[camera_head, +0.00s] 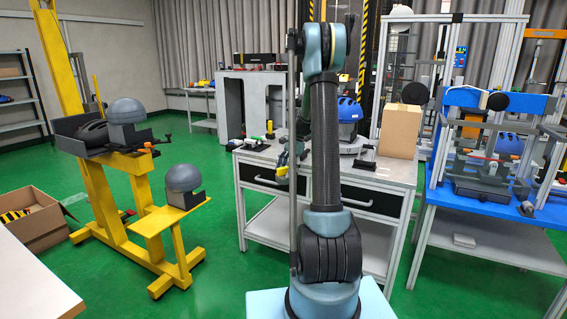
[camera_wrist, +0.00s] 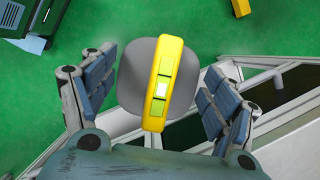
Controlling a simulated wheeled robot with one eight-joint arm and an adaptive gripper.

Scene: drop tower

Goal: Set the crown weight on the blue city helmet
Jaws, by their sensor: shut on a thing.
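My gripper (camera_wrist: 163,92) shows in the wrist view with its blue-grey padded fingers on either side of a grey rounded piece (camera_wrist: 134,88). A yellow bar (camera_wrist: 163,55) with green and white patches lies across that piece. The gripper is shut on it; I cannot tell whether it is the crown weight. Another blue helmet (camera_head: 508,144) is inside the frame on the blue table. I cannot tell which is the city helmet.
The blue table (camera_head: 475,208) holds a metal frame. A yellow stand (camera_head: 125,165) with grey headforms is left. Green floor lies open between stand and bench.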

